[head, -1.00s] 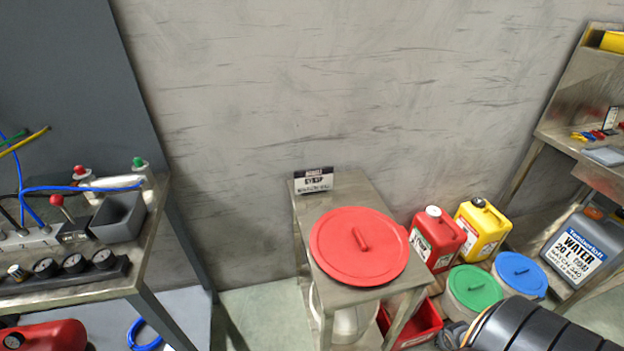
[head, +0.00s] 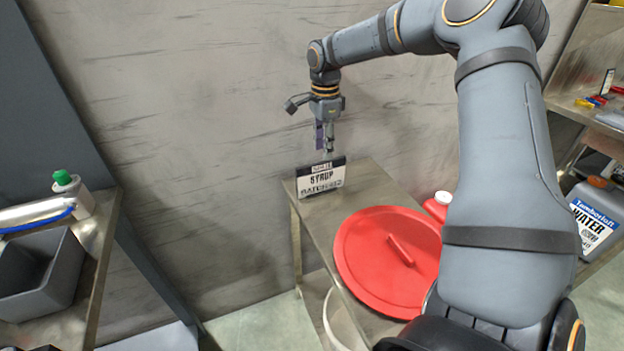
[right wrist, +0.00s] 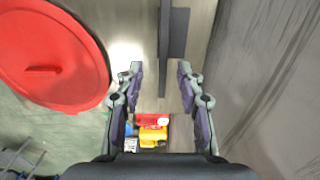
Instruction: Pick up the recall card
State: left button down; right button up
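The recall card (head: 320,178) is a white sign with a black top band and black print, reading SYRUP and BATCH. It stands upright at the back end of a metal table. My right gripper (head: 325,150) points down from above, right at the card's top edge. In the right wrist view the card (right wrist: 165,45) shows edge-on as a thin dark strip. It runs in between the two fingertips of the right gripper (right wrist: 160,72), which are apart on either side. I cannot tell whether either finger touches it. My left gripper is not in view.
A large red lid (head: 370,265) lies at the front of the metal table (head: 370,184), close to the card. The grey wall (head: 220,90) is close behind. A bench with a grey bin (head: 40,275) stands left.

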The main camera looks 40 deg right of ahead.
aim_at(322, 163)
jog(key=shift+w+a, duration=0.1)
jog(key=shift+a, duration=0.15)
notch_tip(322, 163, down, 5)
jog(key=shift+d+r, duration=0.1)
jog(key=shift+r, duration=0.1)
jog(key=shift+w+d+f+b, duration=0.1)
jog(key=shift+f+b, duration=0.1)
jog(key=shift+f, duration=1.3)
jog(key=shift+w+d+f+b, duration=0.1)
jog(key=shift+f+b, duration=0.05)
jog(key=shift+f, duration=1.3)
jog(key=shift+s+a+r, duration=0.1)
jog(key=shift+c, duration=0.6)
grip_shut()
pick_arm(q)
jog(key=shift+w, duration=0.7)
